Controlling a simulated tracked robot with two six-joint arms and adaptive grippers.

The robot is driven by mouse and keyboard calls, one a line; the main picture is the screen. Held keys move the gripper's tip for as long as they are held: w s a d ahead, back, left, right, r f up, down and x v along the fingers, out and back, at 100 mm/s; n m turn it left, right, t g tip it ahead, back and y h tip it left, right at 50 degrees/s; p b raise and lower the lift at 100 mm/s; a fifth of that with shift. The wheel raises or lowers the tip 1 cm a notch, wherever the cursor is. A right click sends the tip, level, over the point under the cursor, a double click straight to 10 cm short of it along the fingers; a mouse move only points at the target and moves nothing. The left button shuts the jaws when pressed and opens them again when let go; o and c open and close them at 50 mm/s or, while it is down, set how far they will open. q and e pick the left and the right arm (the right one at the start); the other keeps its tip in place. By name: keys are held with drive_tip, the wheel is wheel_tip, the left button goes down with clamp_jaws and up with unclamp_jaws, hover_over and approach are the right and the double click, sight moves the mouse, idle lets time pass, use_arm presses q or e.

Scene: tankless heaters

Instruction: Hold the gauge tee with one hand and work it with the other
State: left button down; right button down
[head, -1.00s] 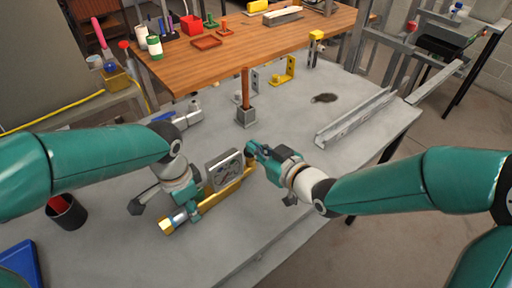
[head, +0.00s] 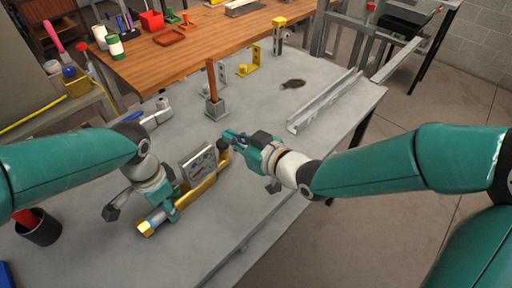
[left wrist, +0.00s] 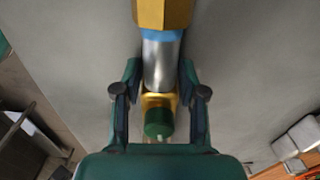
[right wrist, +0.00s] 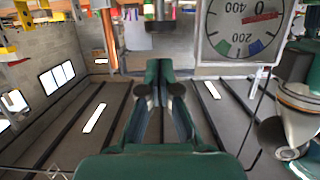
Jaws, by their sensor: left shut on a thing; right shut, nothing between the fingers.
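The gauge tee (head: 204,189) is a brass pipe piece with a silver and blue section and a hex end, and a square dial gauge (head: 198,164) stands on it. My left gripper (head: 168,207) is shut on the gauge tee near its hex end; the left wrist view shows the fingers (left wrist: 160,95) on either side of the metal body. My right gripper (head: 228,138) is shut and empty beside the tee's far end. In the right wrist view its fingertips (right wrist: 160,72) are together, with the dial face (right wrist: 243,30) at the upper right.
A grey block with an upright brown rod (head: 214,107) stands just behind the tee. A metal channel (head: 325,103) lies at the right of the grey table (head: 300,150). A dark cup (head: 40,228) stands at the left. The front right of the table is clear.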

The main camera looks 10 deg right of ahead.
drive_tip(key=v, duration=0.8)
drive_tip(key=shift+d+r, duration=0.1)
idle(1.9)
wheel_tip(320, 180, up, 2)
drive_tip(key=shift+r, duration=0.1)
idle(0.4)
hover_over(223, 144)
drive_tip(key=s+d, duration=0.1)
drive_tip(key=s, duration=0.1)
wheel_tip(223, 144, down, 3)
drive_tip(key=shift+w+f, duration=0.25)
drive_tip(key=shift+f, duration=0.65)
drive_tip(key=shift+w+f, duration=0.2)
drive_tip(key=shift+f, duration=0.7)
